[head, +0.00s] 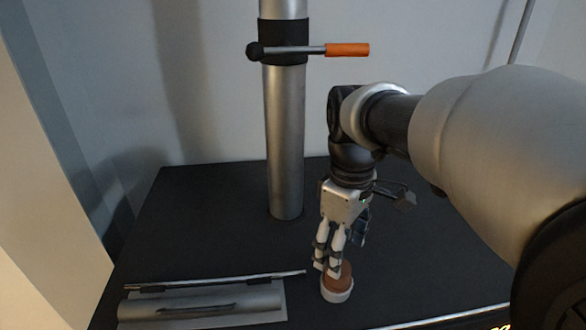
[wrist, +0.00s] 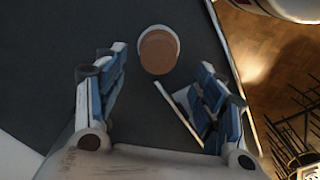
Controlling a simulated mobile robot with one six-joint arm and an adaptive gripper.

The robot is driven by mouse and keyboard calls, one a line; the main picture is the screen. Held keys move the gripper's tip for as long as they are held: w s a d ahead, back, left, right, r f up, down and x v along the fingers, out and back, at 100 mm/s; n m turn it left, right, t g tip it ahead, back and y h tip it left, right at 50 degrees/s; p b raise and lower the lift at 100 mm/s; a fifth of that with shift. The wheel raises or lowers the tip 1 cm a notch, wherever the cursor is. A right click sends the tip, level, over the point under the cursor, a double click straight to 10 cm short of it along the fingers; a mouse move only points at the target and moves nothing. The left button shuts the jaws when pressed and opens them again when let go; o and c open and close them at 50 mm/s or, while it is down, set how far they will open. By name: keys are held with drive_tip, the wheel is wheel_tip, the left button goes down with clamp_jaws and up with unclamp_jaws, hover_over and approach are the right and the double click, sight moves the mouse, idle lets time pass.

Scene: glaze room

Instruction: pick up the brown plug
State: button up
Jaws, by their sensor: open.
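The brown plug (head: 339,273) shows as a round brown top above a white, cup-like round piece (head: 337,296) on the dark surface. I cannot tell whether it sits in or on that piece. In the wrist view the brown plug (wrist: 158,52) lies at the top middle, with the white rim (wrist: 154,28) around its far side. My gripper (head: 334,270) points down at the plug and overlaps its left side in the head view. In the wrist view my gripper (wrist: 160,70) is open, its fingers apart on either side and nothing between them. The plug appears just beyond the fingertips.
A grey metal piece with a dark handle (head: 200,303) lies at the front left of the dark surface (head: 215,240).

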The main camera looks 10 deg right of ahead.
sight(344, 283)
wheel_tip(344, 283, down, 6)
drive_tip(key=shift+d+f, duration=0.1)
drive_tip(key=shift+f, duration=0.15)
drive_tip(key=shift+r, duration=0.1)
drive_tip(key=c, duration=1.2)
